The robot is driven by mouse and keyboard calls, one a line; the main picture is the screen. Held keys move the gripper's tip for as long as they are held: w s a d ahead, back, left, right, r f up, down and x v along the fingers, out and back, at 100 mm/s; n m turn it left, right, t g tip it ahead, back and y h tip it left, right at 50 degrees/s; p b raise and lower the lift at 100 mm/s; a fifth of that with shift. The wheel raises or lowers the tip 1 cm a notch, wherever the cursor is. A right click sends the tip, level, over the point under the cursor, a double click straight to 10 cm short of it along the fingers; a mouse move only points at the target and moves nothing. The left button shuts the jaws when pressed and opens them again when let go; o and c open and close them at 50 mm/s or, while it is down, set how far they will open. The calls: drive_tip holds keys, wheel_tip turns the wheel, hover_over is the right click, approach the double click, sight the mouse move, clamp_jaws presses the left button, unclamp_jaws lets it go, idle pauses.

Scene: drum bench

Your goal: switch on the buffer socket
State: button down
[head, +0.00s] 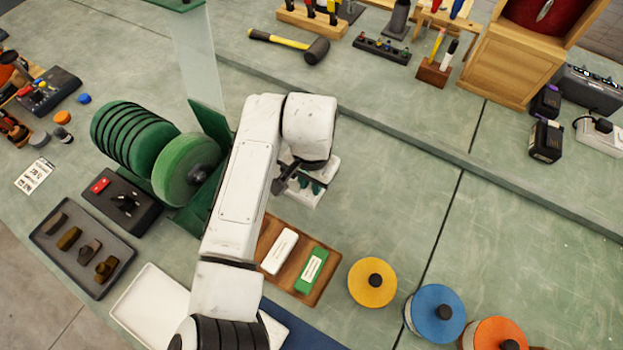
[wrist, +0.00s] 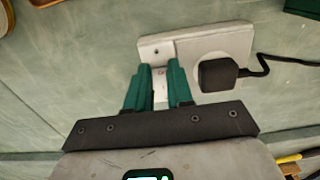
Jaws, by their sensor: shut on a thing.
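The socket (wrist: 225,42) is a pale double-width plate on the green bench top; in the head view it shows partly behind my wrist (head: 330,166). A raised pale switch piece (wrist: 157,50) with small dark dots is on its left half in the wrist view. A black plug (wrist: 217,75) sits in its right half. My gripper (wrist: 158,68) has teal fingers, which stand either side of the lower part of the switch piece and are shut on it. The gripper also shows in the head view (head: 313,187). The fingers hide part of the switch, and I cannot tell its on or off position.
A black cord (wrist: 280,60) runs right from the plug. The green drum machine (head: 185,170) stands left of my arm. A wooden tray (head: 322,278) with white and green bars lies in front, beside a yellow wheel (head: 358,290).

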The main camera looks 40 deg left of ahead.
drive_tip(key=shift+w, duration=0.1)
drive_tip(key=shift+w+a+r+g+h, duration=0.1)
drive_tip(key=shift+w+g+h, duration=0.05)
drive_tip(key=shift+g, duration=0.6)
drive_tip(key=shift+w+r+g+h, duration=0.1)
drive_tip(key=shift+w+g+h, duration=0.05)
drive_tip(key=shift+g, duration=0.6)
drive_tip(key=c, duration=1)
unclamp_jaws()
drive_tip(key=v, duration=1)
drive_tip(key=shift+r, duration=0.35)
drive_tip(key=shift+a, duration=0.1)
